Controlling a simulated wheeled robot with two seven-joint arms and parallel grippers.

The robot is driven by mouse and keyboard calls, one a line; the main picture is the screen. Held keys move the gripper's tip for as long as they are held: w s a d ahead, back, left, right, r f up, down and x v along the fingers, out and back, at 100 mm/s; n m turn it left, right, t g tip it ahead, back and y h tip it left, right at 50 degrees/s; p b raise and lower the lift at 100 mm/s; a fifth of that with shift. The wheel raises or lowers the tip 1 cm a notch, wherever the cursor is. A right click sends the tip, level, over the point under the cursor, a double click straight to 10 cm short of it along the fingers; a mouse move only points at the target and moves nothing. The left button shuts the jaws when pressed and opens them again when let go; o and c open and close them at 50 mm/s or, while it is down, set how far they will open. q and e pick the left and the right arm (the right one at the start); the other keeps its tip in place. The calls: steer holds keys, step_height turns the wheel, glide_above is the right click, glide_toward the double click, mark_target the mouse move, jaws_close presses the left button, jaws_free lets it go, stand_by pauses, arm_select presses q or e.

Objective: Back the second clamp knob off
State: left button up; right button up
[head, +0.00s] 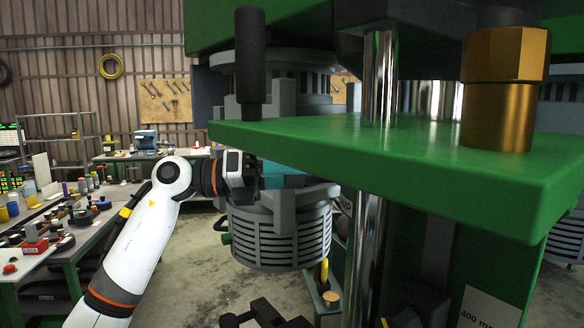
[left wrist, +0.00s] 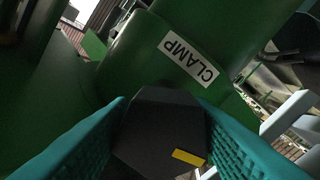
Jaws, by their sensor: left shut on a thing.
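The clamp knob (left wrist: 160,130) is a dark, faceted block with a yellow mark, seen in the left wrist view. It sits between the two teal ribbed fingers of my left gripper, which is shut on it. Behind it is a green cylindrical housing (left wrist: 135,52) with a white CLAMP label (left wrist: 188,60). In the head view my left gripper (head: 284,177) reaches in from the left, under the green plate (head: 420,165). The knob is hidden there.
A polished steel column (head: 379,85) and a brass fitting (head: 502,90) stand at the plate. A grey finned motor-like body (head: 280,240) hangs below my left gripper. A cluttered bench (head: 60,235) is at the left. Open floor shows between.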

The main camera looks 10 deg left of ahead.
arm_select(q)
steer(key=n+p, duration=0.2)
steer(key=n, duration=0.1)
steer(key=n+p, duration=0.1)
steer(key=n, duration=0.1)
steer(key=shift+r, duration=0.3)
steer(key=n+p, duration=0.7)
steer(key=shift+t+p, duration=0.3)
steer(key=shift+t, duration=0.1)
steer(key=shift+f+n+p, duration=0.1)
steer(key=shift+n+p, duration=1)
steer(key=shift+p, duration=0.1)
steer(key=shift+f+n+p, duration=0.15)
steer(key=shift+n+p, duration=0.15)
steer(key=shift+f, duration=0.1)
steer(key=o, duration=0.9)
steer(key=shift+w, duration=0.1)
steer(key=shift+a, duration=0.1)
